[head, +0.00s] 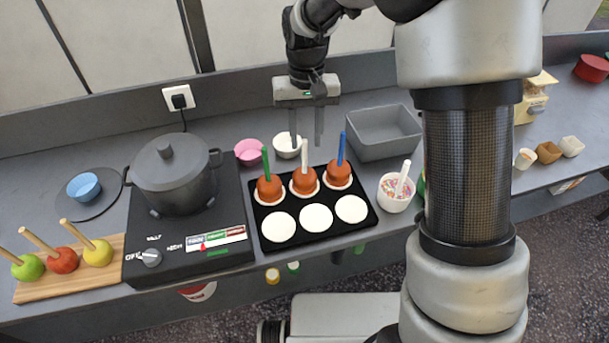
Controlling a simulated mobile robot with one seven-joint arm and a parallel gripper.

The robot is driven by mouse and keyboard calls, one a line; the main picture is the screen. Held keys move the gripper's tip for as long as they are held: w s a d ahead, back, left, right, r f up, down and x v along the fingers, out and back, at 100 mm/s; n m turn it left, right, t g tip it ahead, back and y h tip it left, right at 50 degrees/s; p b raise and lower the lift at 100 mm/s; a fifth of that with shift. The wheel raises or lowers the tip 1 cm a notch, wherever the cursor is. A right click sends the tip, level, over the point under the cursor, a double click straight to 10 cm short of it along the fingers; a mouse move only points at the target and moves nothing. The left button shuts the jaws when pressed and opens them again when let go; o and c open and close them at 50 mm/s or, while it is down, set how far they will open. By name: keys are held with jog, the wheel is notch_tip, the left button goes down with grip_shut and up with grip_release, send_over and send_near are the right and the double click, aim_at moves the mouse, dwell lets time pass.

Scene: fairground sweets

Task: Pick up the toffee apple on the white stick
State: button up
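The toffee apple on the white stick (305,182) is brown-orange and sits on a white disc in the middle of the back row of a black tray (264,228). Its white stick (304,153) points up. A toffee apple with a green stick (269,189) stands to its left and one with a blue stick (338,174) to its right. My gripper (306,141) is open and empty, its fingers pointing down. In the picture its fingertips appear near the top of the white stick; I cannot tell the exact gap in depth.
A white bowl (287,149) and a pink bowl (248,152) stand behind the tray. A grey bin (374,143) and a sprinkle cup (394,200) are to the right. A pot (177,174) on a black hob stands left. Three white discs fill the tray's front row.

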send_over(304, 172)
jog(key=shift+w+f, duration=0.15)
jog(key=shift+f, duration=1.65)
jog(key=shift+w+f, duration=0.15)
jog(key=shift+f, duration=1.6)
jog(key=shift+c, duration=0.4)
grip_shut()
